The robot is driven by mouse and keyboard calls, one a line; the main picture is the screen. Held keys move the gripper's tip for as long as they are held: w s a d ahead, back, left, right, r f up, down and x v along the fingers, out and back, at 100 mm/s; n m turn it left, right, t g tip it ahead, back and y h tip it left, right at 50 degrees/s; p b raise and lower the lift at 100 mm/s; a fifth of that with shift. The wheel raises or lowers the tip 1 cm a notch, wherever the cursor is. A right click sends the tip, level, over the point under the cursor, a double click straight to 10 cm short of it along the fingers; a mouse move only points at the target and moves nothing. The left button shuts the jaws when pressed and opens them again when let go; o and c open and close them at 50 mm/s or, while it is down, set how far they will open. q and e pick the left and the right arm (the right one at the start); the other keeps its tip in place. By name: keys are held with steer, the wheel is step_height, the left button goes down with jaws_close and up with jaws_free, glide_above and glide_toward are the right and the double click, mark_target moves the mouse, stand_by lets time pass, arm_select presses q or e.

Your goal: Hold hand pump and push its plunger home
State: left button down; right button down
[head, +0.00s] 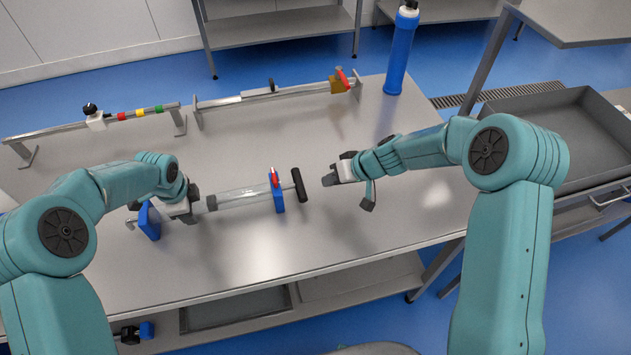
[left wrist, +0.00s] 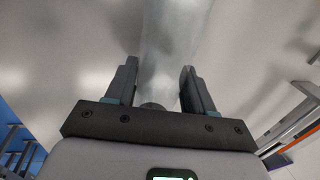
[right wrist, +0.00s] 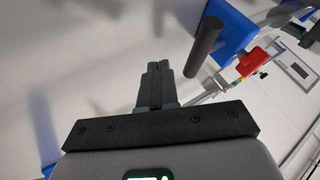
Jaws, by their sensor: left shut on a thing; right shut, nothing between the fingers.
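The hand pump has a clear barrel (head: 243,196) lying across the table, with a blue block (head: 278,192) carrying a red clip near its right end. Its black plunger handle (head: 299,186) stands a short gap to the right of that block. My left gripper (head: 193,204) is shut on the pump's barrel near its left end; the clear barrel also shows between the fingers in the left wrist view (left wrist: 168,60). My right gripper (head: 329,180) is shut and empty, to the right of the handle and apart from it. The handle also shows in the right wrist view (right wrist: 203,46), beyond the fingertips.
Another blue block (head: 149,221) stands left of my left gripper. A rail with a red lever (head: 343,77) and a rail with coloured rings (head: 122,116) lie at the back. A blue cylinder (head: 399,58) stands at the far edge. A grey tub (head: 545,100) is right.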

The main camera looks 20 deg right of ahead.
arm_select(q)
steer(key=shift+s+a+f, duration=0.1)
steer(key=shift+s+f, duration=0.05)
steer(key=shift+c, duration=1.6)
jaws_free()
arm_select(e)
steer(key=v, duration=0.7)
steer(key=shift+d+r, duration=0.15)
steer(key=shift+r, duration=0.2)
steer(key=shift+s, duration=0.15)
arm_select(q)
steer(key=shift+r, duration=0.3)
step_height(320, 180, up, 11)
steer(key=s, duration=0.2)
steer(key=shift+s, duration=0.1)
arm_select(e)
steer(key=shift+s+d, duration=0.1)
steer(key=shift+d, duration=0.05)
